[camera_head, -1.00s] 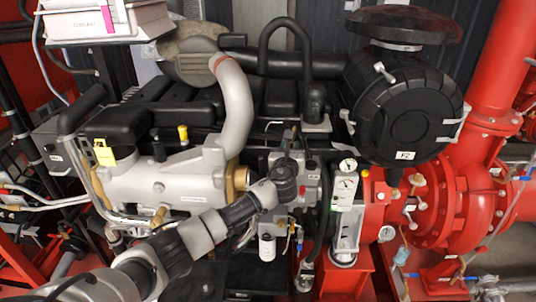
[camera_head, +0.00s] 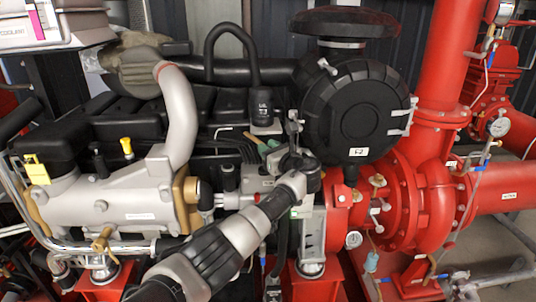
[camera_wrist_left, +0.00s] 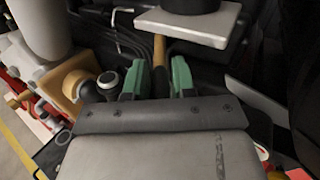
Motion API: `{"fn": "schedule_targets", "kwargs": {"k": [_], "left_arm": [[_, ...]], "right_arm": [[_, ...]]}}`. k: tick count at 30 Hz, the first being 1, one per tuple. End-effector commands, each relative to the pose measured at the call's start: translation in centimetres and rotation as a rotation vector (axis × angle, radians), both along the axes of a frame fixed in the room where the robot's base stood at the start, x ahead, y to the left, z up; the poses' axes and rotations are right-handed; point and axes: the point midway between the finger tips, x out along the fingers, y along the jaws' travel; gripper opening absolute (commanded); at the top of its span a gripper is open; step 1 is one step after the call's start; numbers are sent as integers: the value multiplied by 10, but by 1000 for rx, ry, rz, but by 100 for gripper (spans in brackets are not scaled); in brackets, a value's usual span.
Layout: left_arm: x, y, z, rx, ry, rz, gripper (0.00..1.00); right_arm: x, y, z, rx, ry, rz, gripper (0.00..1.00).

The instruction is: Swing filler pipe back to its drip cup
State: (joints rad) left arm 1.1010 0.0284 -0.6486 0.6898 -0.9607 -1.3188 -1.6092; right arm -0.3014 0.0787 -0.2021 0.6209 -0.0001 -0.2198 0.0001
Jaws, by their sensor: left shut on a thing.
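The black hooped pipe (camera_head: 230,35) rises over the engine, and its right leg ends in a black fitting (camera_head: 258,102) on a light grey plate (camera_head: 262,127). I cannot tell for sure that this is the filler pipe, and I cannot make out a drip cup. My left gripper (camera_head: 266,146) is just below that plate, with green fingertips. In the left wrist view the gripper (camera_wrist_left: 168,80) is closed around a thin tan rod (camera_wrist_left: 160,50). The rod passes under the plate's edge (camera_wrist_left: 190,25), where its far end is hidden. My right gripper is not in view.
The round black housing (camera_head: 355,110) stands close right of my left gripper. The grey curved pipe (camera_head: 178,115) and grey manifold (camera_head: 120,205) are to the left. Red pump piping (camera_head: 425,200) fills the right side. Little free room shows around the gripper.

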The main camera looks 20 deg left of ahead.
Motion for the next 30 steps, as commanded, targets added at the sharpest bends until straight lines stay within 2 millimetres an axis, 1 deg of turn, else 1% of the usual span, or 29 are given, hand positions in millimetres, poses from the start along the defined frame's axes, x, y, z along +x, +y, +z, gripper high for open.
{"fn": "schedule_targets", "kwargs": {"k": [14,15,19,27,30], "left_arm": [[1,0,3,1,-4,12,0],[1,0,3,1,-4,12,30],[1,0,2,0,-4,12,50],[0,0,1,0,-2,12,51],[-2,-5,0,0,-2,10,51]], "right_arm": [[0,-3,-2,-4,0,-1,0],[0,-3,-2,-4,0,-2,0],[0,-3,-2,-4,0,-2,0],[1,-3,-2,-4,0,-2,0],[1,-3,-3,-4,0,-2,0]]}}
